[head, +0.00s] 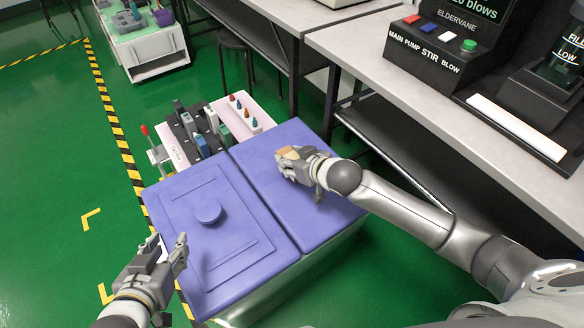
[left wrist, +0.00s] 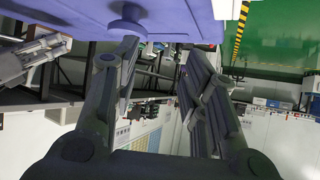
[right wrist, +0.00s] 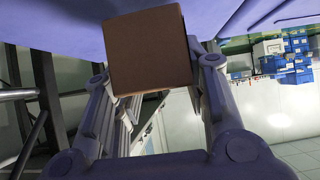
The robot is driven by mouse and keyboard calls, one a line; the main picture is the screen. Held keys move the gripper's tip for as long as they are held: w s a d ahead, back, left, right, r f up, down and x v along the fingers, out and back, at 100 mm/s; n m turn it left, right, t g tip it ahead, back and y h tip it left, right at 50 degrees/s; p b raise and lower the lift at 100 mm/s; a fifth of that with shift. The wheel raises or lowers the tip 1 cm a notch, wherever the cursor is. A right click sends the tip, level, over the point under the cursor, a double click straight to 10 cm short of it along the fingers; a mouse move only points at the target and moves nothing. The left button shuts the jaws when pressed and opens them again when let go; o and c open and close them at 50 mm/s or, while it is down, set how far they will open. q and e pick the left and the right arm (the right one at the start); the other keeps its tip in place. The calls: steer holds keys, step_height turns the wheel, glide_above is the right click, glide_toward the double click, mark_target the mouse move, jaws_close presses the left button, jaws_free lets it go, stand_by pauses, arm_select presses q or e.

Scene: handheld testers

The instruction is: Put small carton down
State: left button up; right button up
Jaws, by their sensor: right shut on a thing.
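The small carton (head: 289,153) is a brown box held at the fingertips of my right gripper (head: 296,163), over the right lid of the blue-topped cart. In the right wrist view the carton (right wrist: 150,50) shows as a plain brown square face between the two fingers, close to the blue surface (right wrist: 240,20). I cannot tell whether it touches that surface. My left gripper (head: 169,256) is open and empty, over the front left edge of the cart. In the left wrist view its fingers (left wrist: 155,75) are spread with nothing between them.
The cart's left lid (head: 180,255) has a round knob (head: 208,211). A rack of small tools and bottles (head: 210,130) sits at the cart's back edge. A grey bench (head: 420,85) with a black button panel (head: 440,45) runs along the right. The right lid's surface (head: 270,165) is mostly clear.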

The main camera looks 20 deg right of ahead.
step_height(320, 180, down, 3)
steer(key=shift+r+b, duration=0.2)
steer(key=shift+b, duration=0.4)
arm_select(q)
steer(key=w+d+r+t+h, duration=0.1)
steer(key=w+r+t, duration=0.2)
steer(key=r, duration=0.3)
steer(key=shift+w+d+t, duration=0.3)
steer(key=shift+d+t, duration=0.1)
steer(key=shift+t, duration=0.1)
arm_select(e)
steer(key=shift+f, duration=0.1)
steer(key=shift+f, duration=0.15)
steer(key=o, duration=1.2)
steer(key=shift+c, duration=0.2)
